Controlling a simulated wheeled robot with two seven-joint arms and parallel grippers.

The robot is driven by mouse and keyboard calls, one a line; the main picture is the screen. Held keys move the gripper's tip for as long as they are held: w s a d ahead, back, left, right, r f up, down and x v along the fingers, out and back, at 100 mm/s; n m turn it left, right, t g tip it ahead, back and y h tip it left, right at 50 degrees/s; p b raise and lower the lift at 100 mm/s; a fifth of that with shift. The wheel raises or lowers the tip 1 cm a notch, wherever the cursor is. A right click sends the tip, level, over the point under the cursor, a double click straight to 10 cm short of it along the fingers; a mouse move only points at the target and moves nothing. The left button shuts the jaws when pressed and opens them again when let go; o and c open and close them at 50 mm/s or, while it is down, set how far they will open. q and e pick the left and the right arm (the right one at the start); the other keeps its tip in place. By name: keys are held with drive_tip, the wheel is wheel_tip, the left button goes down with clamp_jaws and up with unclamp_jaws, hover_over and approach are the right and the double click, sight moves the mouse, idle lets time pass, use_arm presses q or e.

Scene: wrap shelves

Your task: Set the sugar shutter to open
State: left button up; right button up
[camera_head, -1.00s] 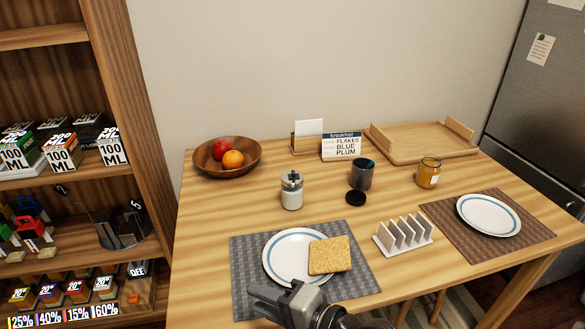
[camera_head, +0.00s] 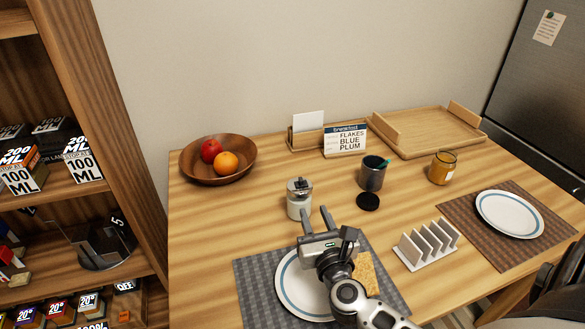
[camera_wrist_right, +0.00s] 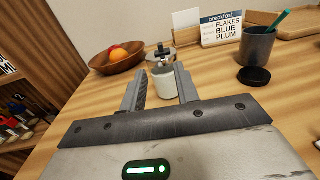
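The sugar container is most likely the small white jar with a metal top (camera_head: 299,199), standing upright on the table. It also shows in the right wrist view (camera_wrist_right: 163,84), just beyond and between my fingertips. The setting of the shutter on its top is too small to tell. My right gripper (camera_head: 318,217) is open and empty, just in front of the jar and apart from it, over the placemat. Its two fingers show spread in the right wrist view (camera_wrist_right: 161,82). My left gripper is not in view.
A fruit bowl (camera_head: 190,174) stands back left. A dark cup (camera_head: 372,178), its black lid (camera_head: 368,202) and an amber jar (camera_head: 442,168) stand right of the white jar. A toast rack (camera_head: 427,252) and plate (camera_head: 298,293) are nearer. Shelves (camera_head: 115,140) stand at left.

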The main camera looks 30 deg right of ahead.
sight(302, 182)
drive_tip(key=x, duration=1.4)
drive_tip(key=shift+w+d, duration=0.1)
drive_tip(key=shift+w, duration=0.2)
